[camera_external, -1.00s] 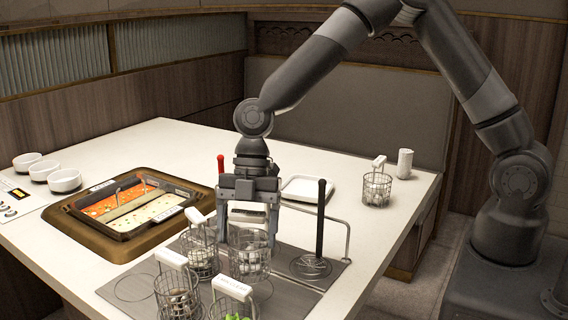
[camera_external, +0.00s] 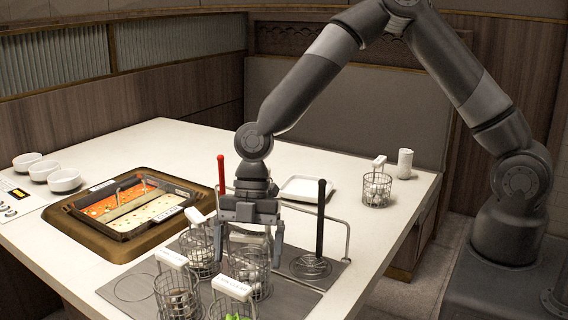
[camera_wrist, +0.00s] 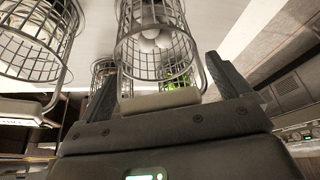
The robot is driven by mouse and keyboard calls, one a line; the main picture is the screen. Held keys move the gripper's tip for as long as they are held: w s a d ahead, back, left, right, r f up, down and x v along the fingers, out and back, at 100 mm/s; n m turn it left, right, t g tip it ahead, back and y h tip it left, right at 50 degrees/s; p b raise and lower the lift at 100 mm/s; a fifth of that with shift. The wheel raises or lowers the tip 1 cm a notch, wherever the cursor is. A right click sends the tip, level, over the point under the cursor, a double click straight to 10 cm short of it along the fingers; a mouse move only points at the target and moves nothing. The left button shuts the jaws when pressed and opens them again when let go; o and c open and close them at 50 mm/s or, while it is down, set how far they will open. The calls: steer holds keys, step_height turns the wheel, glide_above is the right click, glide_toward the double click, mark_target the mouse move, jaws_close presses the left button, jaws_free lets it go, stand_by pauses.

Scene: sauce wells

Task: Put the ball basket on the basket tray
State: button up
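The ball basket (camera_external: 249,270) is a wire basket with a pale handle. It stands upright at the grey basket tray (camera_external: 290,297), beside other baskets; its base is partly hidden. In the wrist view white balls show inside the basket (camera_wrist: 158,50), and its pale handle (camera_wrist: 160,101) lies across the space between my fingers. My gripper (camera_external: 248,255) points down over the basket, fingers wide apart on either side of the handle. In the wrist view my gripper (camera_wrist: 165,85) looks open, with small gaps beside the handle.
Other wire baskets stand close by at left (camera_external: 199,250) and front (camera_external: 177,292). A black-handled tool (camera_external: 320,222) and a wire rail (camera_external: 347,240) are at right. Another basket (camera_external: 377,190) stands at the back right. A divided soup pot (camera_external: 130,205) is at left.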

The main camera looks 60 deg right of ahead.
steer(key=shift+o, duration=0.2)
steer(key=v, duration=1.2)
steer(key=shift+r, duration=0.15)
steer(key=s+d+r+m+t+h, duration=0.2)
steer(key=s+d+r+m, duration=0.3)
steer(key=d, duration=0.4)
steer(key=s+d+r+m+t+h, duration=0.2)
steer(key=s+d+r+m, duration=0.3)
steer(key=d, duration=0.3)
steer(key=s+d+r+m+t, duration=0.3)
steer(key=s+d+r+m, duration=0.1)
steer(key=s+d+m, duration=0.7)
steer(key=shift+s+d+r+m, duration=0.25)
steer(key=shift+s+r+m, duration=0.15)
steer(key=shift+s+m, duration=0.3)
steer(key=shift+o, duration=0.2)
steer(key=shift+w, duration=0.2)
